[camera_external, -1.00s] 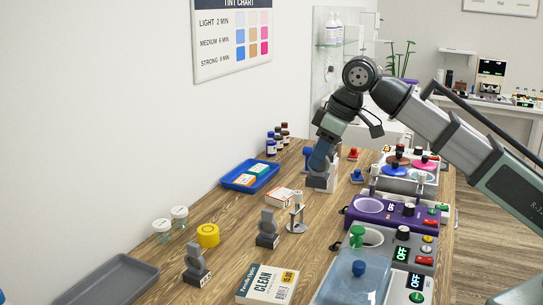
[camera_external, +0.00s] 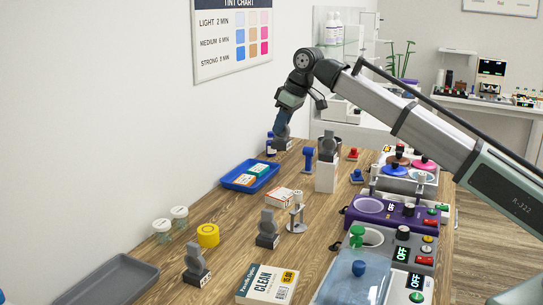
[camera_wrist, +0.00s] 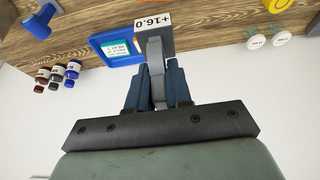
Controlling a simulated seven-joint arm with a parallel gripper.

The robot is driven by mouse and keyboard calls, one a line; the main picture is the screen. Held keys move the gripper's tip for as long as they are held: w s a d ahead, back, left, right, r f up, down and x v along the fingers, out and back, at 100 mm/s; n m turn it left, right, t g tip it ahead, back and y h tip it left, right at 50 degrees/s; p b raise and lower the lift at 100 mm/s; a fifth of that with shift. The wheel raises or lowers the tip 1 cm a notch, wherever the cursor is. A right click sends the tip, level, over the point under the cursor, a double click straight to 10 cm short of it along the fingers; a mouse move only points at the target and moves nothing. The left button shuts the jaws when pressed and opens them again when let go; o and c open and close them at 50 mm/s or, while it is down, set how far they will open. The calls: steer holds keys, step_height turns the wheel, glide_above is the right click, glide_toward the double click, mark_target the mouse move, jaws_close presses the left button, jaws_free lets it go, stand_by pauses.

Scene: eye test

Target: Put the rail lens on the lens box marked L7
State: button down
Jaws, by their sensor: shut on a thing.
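My gripper (camera_external: 283,127) is shut on a grey lens holder (camera_external: 282,143), above the far part of the table near the wall. In the wrist view my gripper (camera_wrist: 157,75) clasps this lens holder (camera_wrist: 153,47) by its upper part; its base is marked +16.0. A tall white box (camera_external: 326,178) stands to the right of my gripper, with a grey lens-like piece (camera_external: 327,146) at its top. Any marking on this box is not readable.
A blue tray (camera_external: 232,183) with small packets lies left of the white box. Dye bottles (camera_external: 270,144) stand by the wall. A blue stamp-like piece (camera_external: 308,157) stands between gripper and box. Machines with pots (camera_external: 398,211) line the right edge.

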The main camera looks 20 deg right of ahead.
glide_above(281, 193)
step_height(281, 193, down, 14)
steer(key=shift+f, duration=0.15)
stand_by(0.6)
steer(key=shift+f, duration=0.15)
steer(key=c, duration=1)
jaws_free()
steer(key=shift+c, duration=0.2)
steer(key=v, duration=1.2)
